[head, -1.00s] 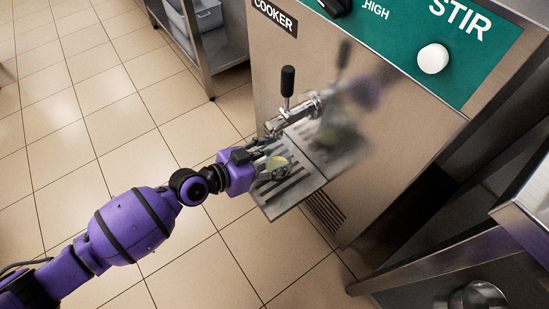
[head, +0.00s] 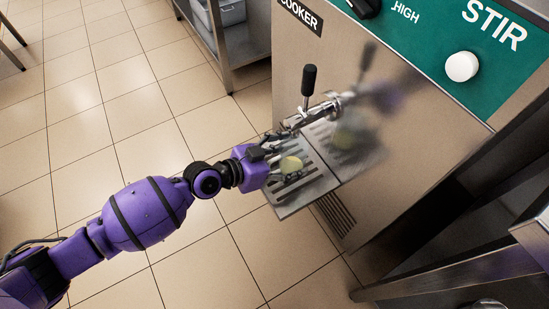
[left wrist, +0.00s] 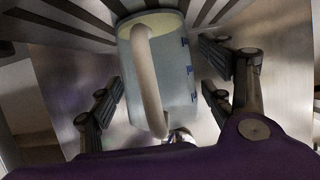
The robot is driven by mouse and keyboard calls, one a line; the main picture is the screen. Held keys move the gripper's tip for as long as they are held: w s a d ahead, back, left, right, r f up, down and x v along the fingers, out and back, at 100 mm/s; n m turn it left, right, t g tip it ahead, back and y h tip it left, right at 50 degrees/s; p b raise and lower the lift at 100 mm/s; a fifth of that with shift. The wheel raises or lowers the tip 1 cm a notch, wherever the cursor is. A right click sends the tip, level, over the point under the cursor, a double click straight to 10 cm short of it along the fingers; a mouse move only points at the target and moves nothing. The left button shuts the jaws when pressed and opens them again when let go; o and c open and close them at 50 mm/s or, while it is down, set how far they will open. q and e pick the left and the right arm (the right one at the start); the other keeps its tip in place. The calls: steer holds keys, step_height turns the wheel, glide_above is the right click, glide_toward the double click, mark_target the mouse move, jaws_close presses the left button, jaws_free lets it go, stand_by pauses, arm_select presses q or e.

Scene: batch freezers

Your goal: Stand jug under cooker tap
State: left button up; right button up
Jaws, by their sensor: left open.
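The pale grey-blue jug (left wrist: 175,75) has a beige handle and blue marks, and fills the middle of the left wrist view. In the head view only its pale yellowish round end (head: 291,164) shows clearly, over the slatted drip tray (head: 290,207) of the cooker. The chrome tap (head: 322,109) with a black lever is just above and beyond it. My left gripper (head: 280,150) is at the jug. In the left wrist view its open fingers (left wrist: 160,95) stand on both sides of the jug, with gaps visible. My right gripper is not in view.
The cooker's steel front (head: 400,150) rises behind the tray, with a green panel and white knob (head: 462,67) above. A steel shelf (head: 235,50) with grey tubs stands at the upper left. Steel framework (head: 430,278) is at lower right. The tiled floor at left is open.

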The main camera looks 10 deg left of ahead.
arm_select(q)
steer(key=v, duration=1.2)
steer(key=shift+b, duration=0.35)
